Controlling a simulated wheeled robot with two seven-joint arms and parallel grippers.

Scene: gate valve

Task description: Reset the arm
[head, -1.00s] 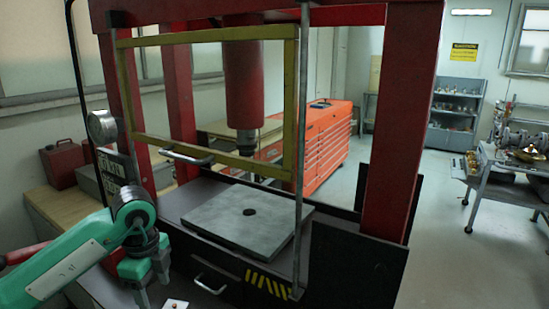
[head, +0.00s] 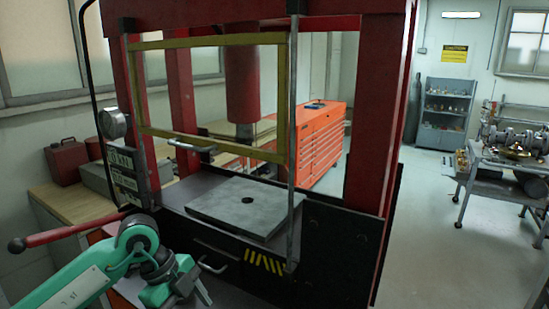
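My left arm (head: 88,284) is teal and comes in from the lower left, stretched out in front of the red press (head: 370,150). My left gripper (head: 190,296) is at the bottom of the view, below the press table and near a drawer handle. Its fingers are small, dark and partly cut off, so I cannot tell whether they are open. I see nothing clearly held in it. My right arm and gripper are not in view.
The press has a yellow guard frame (head: 210,42), a grey plate (head: 246,205) and a red lever (head: 70,233) close to my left arm. An orange tool chest (head: 318,145) is behind. A cart with a metal valve (head: 515,140) stands right. The floor between is clear.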

